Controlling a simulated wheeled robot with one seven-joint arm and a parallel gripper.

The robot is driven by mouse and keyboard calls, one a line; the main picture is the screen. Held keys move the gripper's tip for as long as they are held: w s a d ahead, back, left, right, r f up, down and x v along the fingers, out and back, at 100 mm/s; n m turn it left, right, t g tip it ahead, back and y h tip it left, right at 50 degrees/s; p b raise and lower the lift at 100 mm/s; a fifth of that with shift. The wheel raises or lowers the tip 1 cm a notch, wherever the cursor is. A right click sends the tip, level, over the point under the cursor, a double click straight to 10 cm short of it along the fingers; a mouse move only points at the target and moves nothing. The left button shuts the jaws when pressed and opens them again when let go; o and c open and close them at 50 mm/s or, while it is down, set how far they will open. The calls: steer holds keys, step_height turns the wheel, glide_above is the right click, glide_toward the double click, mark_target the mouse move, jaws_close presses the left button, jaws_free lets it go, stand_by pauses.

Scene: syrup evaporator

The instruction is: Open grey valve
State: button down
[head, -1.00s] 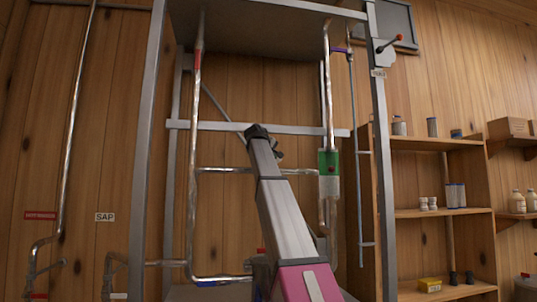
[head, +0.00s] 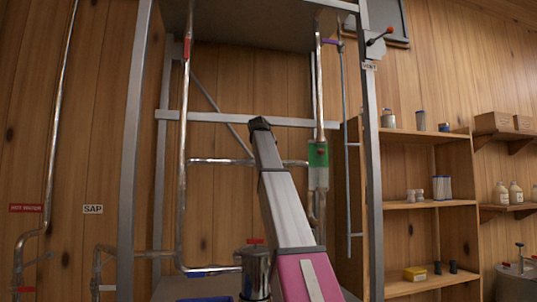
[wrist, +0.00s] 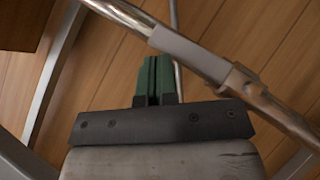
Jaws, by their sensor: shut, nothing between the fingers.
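My gripper (wrist: 157,80) shows in the wrist view with its green fingers together and nothing between them. A grey lever-like bar (wrist: 190,54) lies along a metal pipe just beyond and to the right of the fingertips. It looks like the grey valve's handle, roughly in line with the pipe. I cannot tell whether the fingers touch it. In the head view my arm reaches up in front of the pipe frame; the gripper and the grey valve cannot be made out there.
A metal frame (head: 135,150) surrounds the pipes. Wooden shelves (head: 425,136) are at the right. A red valve (head: 187,48) and a purple valve (head: 333,42) sit higher up.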

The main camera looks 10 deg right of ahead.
stand_by(0.4)
steer(key=v, duration=1)
steer(key=shift+s+r, duration=0.2)
steer(key=shift+s, duration=0.05)
steer(key=shift+a, duration=0.1)
